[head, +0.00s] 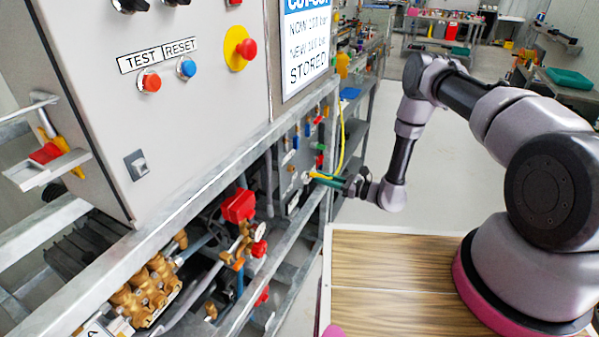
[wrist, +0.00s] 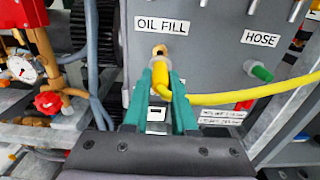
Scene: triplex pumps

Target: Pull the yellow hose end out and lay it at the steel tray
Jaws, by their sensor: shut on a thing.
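The yellow hose end (wrist: 162,84) sits at the brass port (wrist: 160,51) under the OIL FILL label, on a grey panel. It appears to meet the port; I cannot tell how deep it goes. My gripper (wrist: 160,90) has teal fingers, one on each side of the hose end, shut on it. In the head view my gripper (head: 328,181) reaches the panel, and the yellow hose (head: 343,140) hangs in a loop above it. In the wrist view the hose (wrist: 230,96) runs off to the right. I cannot make out the steel tray for certain.
A green fitting (wrist: 261,72) sits below the HOSE label, right of my gripper. A gauge (wrist: 22,67) and red valve knob (wrist: 47,102) are at left. The galvanised frame rail (head: 200,185) crosses in front of the pumps. A wooden top (head: 390,265) is clear.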

